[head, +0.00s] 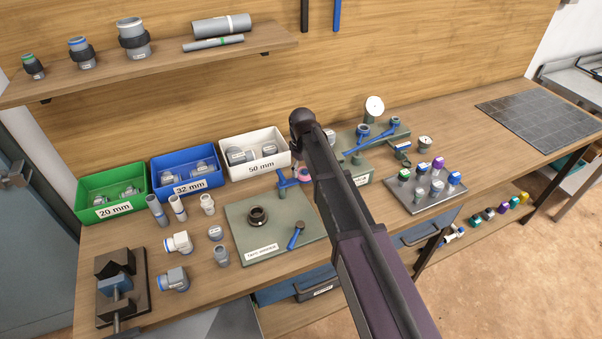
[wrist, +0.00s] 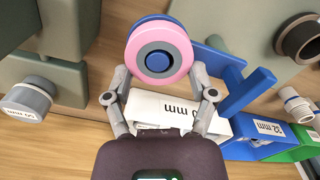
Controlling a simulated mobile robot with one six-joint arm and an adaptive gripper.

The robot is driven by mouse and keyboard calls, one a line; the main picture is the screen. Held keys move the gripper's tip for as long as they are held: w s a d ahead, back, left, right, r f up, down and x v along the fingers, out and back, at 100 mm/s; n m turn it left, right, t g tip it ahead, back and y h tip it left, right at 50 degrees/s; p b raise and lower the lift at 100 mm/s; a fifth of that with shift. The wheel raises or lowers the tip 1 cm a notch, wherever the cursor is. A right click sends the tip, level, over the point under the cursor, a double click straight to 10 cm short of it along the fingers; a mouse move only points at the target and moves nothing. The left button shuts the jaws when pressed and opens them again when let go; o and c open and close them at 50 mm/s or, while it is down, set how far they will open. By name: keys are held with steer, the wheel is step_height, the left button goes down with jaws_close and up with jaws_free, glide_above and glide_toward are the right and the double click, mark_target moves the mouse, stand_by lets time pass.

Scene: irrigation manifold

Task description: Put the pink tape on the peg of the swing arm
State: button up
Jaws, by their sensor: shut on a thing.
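The pink tape (wrist: 184,50) is a pink ring with a blue and dark centre, held between the fingertips of my gripper (wrist: 160,72) in the wrist view. In the head view a sliver of the tape (head: 304,174) shows beside my arm, which hides my gripper. The blue swing arm (wrist: 215,60) runs behind and to the right of the tape, with a blue peg-like bar (wrist: 248,93) apart from the tape. The swing arm (head: 287,183) also shows on the grey-green tape wrapper base (head: 240,213). Whether the tape touches the swing arm, I cannot tell.
White (head: 239,152), blue (head: 187,186) and green (head: 113,205) bins stand behind the wrapper. Loose fittings and a clamp (head: 117,285) are at left. A grey-green fixture (head: 352,167) and a tray of coloured valves (head: 425,205) are at right. A grid mat (head: 545,115) lies bare.

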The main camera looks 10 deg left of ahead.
mark_target(302, 170)
steer(key=shift+f, duration=0.3)
steer(key=o, duration=0.7)
steer(key=shift+r, duration=0.15)
step_height(302, 170, up, 12)
steer(key=p, duration=1.2)
stand_by(1.0)
steer(key=s+d+m, duration=0.4)
steer(key=s+d, duration=0.1)
steer(key=d, duration=0.6)
steer(key=s+d+m, duration=0.4)
steer(key=s+d, duration=0.2)
steer(key=d, duration=0.6)
steer(key=s+d+m, duration=0.3)
steer(key=s+d, duration=0.3)
steer(key=d, duration=0.6)
steer(key=shift+m, duration=0.4)
